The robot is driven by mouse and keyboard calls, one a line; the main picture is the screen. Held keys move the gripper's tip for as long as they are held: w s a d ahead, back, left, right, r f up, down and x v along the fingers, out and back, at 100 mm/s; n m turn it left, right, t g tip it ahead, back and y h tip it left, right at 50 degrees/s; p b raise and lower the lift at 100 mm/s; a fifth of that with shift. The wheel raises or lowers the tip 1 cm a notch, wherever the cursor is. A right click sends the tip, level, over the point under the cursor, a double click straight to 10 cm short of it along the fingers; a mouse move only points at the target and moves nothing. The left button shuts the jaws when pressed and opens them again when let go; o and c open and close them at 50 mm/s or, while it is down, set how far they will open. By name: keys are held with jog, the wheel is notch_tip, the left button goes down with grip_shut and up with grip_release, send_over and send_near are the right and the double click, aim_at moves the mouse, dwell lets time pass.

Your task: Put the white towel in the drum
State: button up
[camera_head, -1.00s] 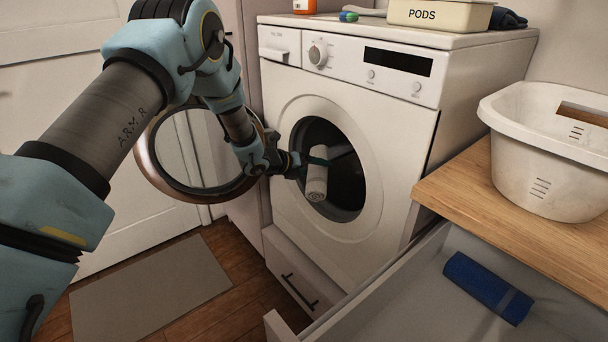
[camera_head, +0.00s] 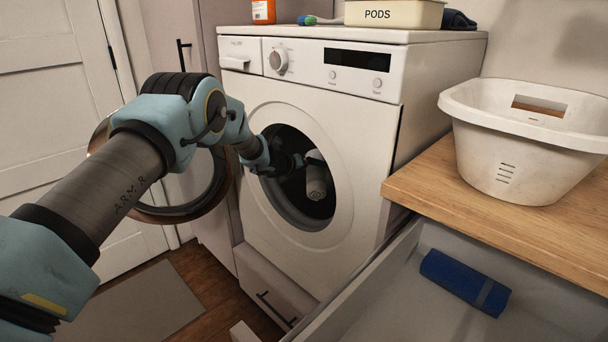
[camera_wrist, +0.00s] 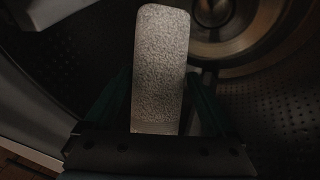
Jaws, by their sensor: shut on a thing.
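The white towel (camera_head: 316,180) is a rolled, light-coloured bundle in the round opening of the washing machine. In the wrist view the towel (camera_wrist: 160,70) stands up between the fingers of my gripper (camera_wrist: 160,112). My gripper (camera_head: 303,162) is shut on it. The drum (camera_head: 290,205) is dark inside, and the towel and gripper are within its mouth. In the wrist view the perforated drum wall (camera_wrist: 270,120) and a round metal hub (camera_wrist: 225,25) show behind the towel. I cannot tell whether the towel touches the drum wall.
The round door (camera_head: 215,195) stands open at the left, behind my arm. A white basket (camera_head: 500,170) stands on the wooden counter (camera_head: 420,190) at right. An open drawer (camera_head: 400,300) below it holds a blue rolled towel (camera_head: 465,282). A pods box (camera_head: 390,14) sits on the machine (camera_head: 345,110).

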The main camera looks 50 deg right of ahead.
jog(key=d, duration=0.2)
jog(key=d+f, duration=0.1)
jog(key=d, duration=0.1)
jog(key=shift+s+d+b, duration=0.1)
jog(key=shift+d+b, duration=0.05)
jog(key=shift+b, duration=0.2)
jog(key=shift+s+d+f, duration=0.1)
jog(key=shift+d, duration=0.8)
jog(key=o, duration=1.1)
jog(key=shift+o, duration=0.2)
